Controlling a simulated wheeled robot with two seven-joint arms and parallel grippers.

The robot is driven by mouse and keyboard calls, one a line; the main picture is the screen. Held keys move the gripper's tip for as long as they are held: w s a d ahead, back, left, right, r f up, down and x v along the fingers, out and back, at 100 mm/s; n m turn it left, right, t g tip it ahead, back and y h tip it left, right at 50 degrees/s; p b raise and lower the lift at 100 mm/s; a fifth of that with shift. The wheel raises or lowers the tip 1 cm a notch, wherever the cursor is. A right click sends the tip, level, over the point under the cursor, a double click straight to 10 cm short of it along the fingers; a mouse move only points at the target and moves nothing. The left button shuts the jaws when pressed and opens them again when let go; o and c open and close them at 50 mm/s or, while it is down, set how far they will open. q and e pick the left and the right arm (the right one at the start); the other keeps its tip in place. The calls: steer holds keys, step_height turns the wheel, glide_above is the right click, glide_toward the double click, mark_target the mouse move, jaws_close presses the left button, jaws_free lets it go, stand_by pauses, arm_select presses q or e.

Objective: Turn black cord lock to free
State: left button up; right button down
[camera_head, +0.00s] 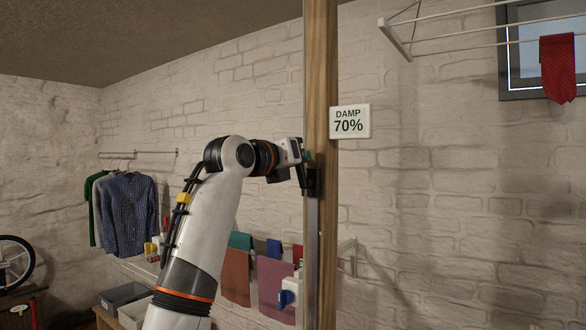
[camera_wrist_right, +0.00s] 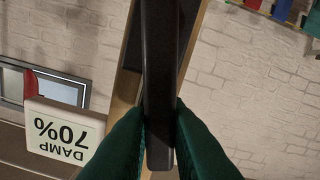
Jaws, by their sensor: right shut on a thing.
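The black cord lock (camera_head: 315,184) is mounted on the upright wooden post (camera_head: 322,60). In the right wrist view it is a long black bar (camera_wrist_right: 160,75) running down the middle of the picture. My right gripper (camera_head: 306,172) is at the lock in the head view. In the right wrist view its two green fingers (camera_wrist_right: 160,120) press on both sides of the bar near its lower end. The finger contact is too small to make out in the head view. My left gripper is in neither view.
A "DAMP 70%" sign (camera_head: 349,121) hangs just right of the post and shows upside down in the right wrist view (camera_wrist_right: 65,132). A rack with cloths (camera_head: 275,280) is low behind the post. A drying rack with a red cloth (camera_head: 558,65) is upper right.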

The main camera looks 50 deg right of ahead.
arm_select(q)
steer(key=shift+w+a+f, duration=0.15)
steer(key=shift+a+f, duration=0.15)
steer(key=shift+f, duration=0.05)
arm_select(e)
steer(key=shift+s+r+m, duration=0.1)
steer(key=shift+s+m, duration=0.2)
steer(key=shift+m, duration=0.3)
steer(key=c, duration=1.4)
jaws_free()
arm_select(q)
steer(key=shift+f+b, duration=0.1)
steer(key=shift+b, duration=0.2)
arm_select(e)
steer(key=shift+a, duration=0.1)
